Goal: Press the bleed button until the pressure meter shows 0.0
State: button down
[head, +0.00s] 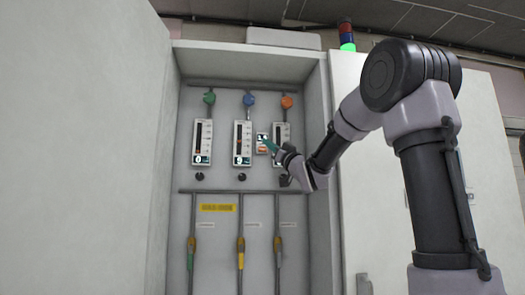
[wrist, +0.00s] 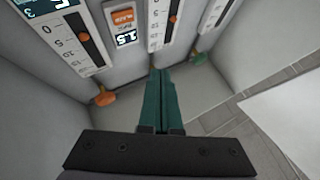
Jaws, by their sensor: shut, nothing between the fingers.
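The small white pressure panel sits between the middle and right gauges inside the cabinet. Its orange bleed button (head: 262,151) is below a dark display in the head view. In the wrist view, which looks inverted, the button (wrist: 123,18) is above the display (wrist: 127,38), which reads 1.5. My gripper (head: 267,144) is shut and empty, its teal fingers pointing at the panel and partly covering it. In the wrist view my gripper's fingertips (wrist: 161,72) are beside and below the display, off the button. I cannot tell how far they are from the panel face.
Tall gauges stand left (head: 201,143), middle (head: 242,144) and right (head: 281,132), under green, blue and orange knobs. Dark knobs are below them. Pipes with handles fill the lower cabinet. The cabinet's right wall (head: 322,90) stands close to my arm.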

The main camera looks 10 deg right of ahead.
aim_at(265, 150)
jog(key=shift+w+d, duration=0.2)
jog(key=shift+w, duration=4.15)
jog(key=shift+w, duration=0.1)
jog(key=shift+w, duration=0.3)
jog(key=shift+w, duration=0.35)
jog(key=shift+s, duration=0.8)
jog(key=s, duration=0.5)
jog(key=shift+a, duration=0.1)
